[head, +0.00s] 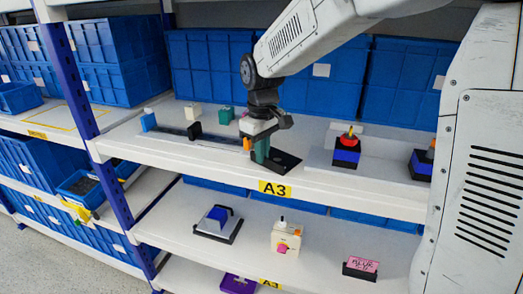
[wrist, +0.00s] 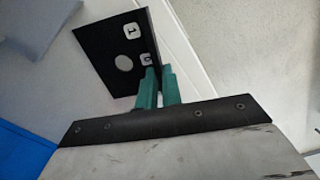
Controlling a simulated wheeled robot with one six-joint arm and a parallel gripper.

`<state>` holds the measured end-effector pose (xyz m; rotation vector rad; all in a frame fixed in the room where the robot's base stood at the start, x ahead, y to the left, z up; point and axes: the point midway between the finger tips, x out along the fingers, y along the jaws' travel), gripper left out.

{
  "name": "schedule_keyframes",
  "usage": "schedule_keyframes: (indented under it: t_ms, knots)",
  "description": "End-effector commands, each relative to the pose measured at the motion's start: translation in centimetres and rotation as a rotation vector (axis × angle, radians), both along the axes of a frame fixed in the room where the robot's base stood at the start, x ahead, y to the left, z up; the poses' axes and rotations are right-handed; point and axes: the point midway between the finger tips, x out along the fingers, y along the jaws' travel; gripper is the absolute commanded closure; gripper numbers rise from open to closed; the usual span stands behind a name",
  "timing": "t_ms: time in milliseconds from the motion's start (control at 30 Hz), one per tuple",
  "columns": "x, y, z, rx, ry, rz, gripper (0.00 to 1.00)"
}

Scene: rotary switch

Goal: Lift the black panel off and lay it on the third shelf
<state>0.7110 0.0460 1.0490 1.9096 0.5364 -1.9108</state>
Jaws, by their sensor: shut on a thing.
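The black panel (head: 284,163) is at the front edge of the upper visible shelf, above the A3 label. In the wrist view, the panel (wrist: 118,48) is a flat plate with a round hole and white labels marked 1 and 0. My gripper (head: 262,155) is above the panel's left part. Its green fingers (wrist: 158,75) are shut on the panel's near edge. Whether the panel rests on the shelf or hangs just above it, I cannot tell.
Blue bins (head: 205,65) stand behind.

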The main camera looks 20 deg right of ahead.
Motion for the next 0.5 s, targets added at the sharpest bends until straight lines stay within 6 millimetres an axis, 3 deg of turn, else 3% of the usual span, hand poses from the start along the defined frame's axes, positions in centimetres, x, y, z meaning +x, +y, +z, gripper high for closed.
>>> schedule_keyframes:
  t_ms: [267,400,500]
  knots:
    - [-0.01,0.01,-0.56,0.0,0.0,0.0,1.0]
    - [0.0,0.01,-0.57,0.0,0.0,0.0,0.68]
    - [0.0,0.01,-0.57,0.0,0.0,0.0,0.68]
